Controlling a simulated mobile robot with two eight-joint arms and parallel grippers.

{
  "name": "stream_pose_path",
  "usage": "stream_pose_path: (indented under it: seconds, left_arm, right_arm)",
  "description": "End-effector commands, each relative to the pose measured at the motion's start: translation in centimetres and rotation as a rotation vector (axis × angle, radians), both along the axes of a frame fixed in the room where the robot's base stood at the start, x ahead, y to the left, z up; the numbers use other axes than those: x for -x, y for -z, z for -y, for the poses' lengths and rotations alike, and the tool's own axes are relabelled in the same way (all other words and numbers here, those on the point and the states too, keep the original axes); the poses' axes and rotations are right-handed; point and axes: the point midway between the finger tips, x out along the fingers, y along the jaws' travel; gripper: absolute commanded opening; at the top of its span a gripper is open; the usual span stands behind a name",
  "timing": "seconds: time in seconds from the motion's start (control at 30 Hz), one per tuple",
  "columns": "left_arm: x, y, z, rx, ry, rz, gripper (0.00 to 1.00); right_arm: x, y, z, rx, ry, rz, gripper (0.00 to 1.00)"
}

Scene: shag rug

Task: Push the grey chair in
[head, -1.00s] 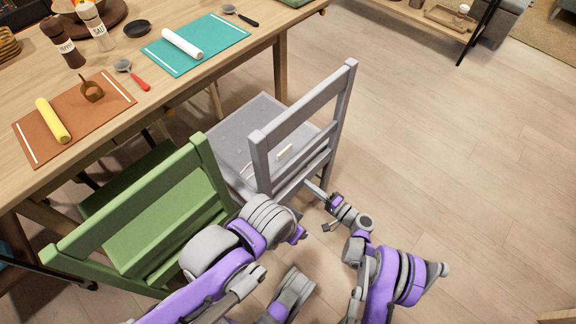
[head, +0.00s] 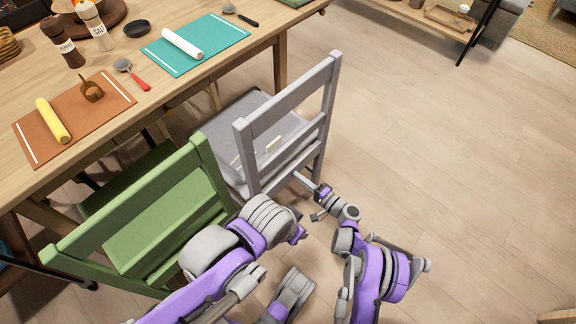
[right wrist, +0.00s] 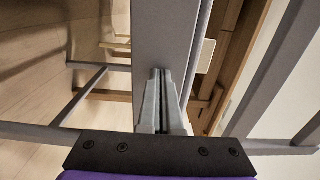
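The grey chair (head: 283,98) stands at the near side of the wooden table (head: 183,92), its back toward me. Its seat (head: 235,140) is partly under the table edge. My right gripper (head: 303,181) is at the lower part of the chair back, on the near side. In the right wrist view its fingers (right wrist: 163,75) are together, with their tips against a grey board of the chair; no held object shows between them. My left arm reaches in from the bottom, but its gripper does not show.
A green chair (head: 130,222) stands just left of the grey chair, close beside it. The table holds a teal mat (head: 205,55), a brown mat (head: 100,118), rolling pins and shakers. The wooden floor (head: 450,150) to the right is clear.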

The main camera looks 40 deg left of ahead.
Motion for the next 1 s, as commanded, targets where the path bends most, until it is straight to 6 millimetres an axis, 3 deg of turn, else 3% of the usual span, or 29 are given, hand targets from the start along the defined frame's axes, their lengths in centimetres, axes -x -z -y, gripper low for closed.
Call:
stream_pose_path:
  seconds: [0.33,0.8,1.0]
  left_arm:
    - [0.0,0.0,0.0,0.0,0.0,0.0,0.5]
    - [0.0,0.0,0.0,0.0,0.0,0.0,0.5]
    - [0.0,0.0,0.0,0.0,0.0,0.0,0.5]
  right_arm:
    - [0.2,-0.1,-0.5,-0.001,-0.004,0.0,0.0]
    - [0.1,-0.1,-4.8,-0.001,-0.005,0.0,0.0]
    - [0.0,-0.1,-5.2,-0.001,-0.004,0.0,0.0]
